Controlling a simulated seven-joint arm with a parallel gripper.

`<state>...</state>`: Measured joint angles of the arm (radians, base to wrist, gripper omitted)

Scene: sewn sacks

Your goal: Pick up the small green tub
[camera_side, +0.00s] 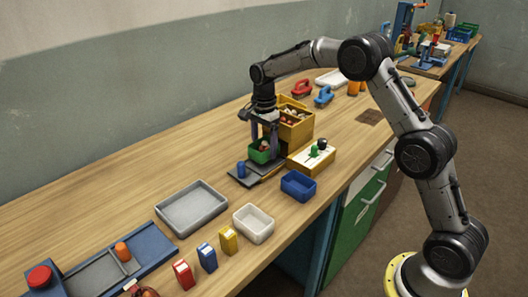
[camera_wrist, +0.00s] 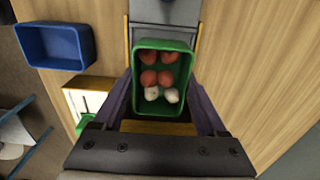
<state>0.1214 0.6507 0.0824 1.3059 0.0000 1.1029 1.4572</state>
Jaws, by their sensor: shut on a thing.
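The small green tub (camera_side: 258,156) is between the fingers of my gripper (camera_side: 263,138), just in front of the yellow bin. In the wrist view the green tub (camera_wrist: 160,108) lies upright between the two fingers of my gripper (camera_wrist: 161,78), which are shut on its sides. Several red and white round things lie inside it. The tub is over or on a dark grey platform (camera_side: 244,179); I cannot tell whether its base touches it.
A yellow bin (camera_side: 297,125) stands close behind the tub. A white-topped yellow box (camera_side: 305,162) with knobs and a blue tub (camera_side: 298,187) stand to its right. A blue cylinder (camera_side: 241,169) is close at its left. A grey tray (camera_side: 190,210) and white tub (camera_side: 253,225) stand nearer the front. The table's left rear is clear.

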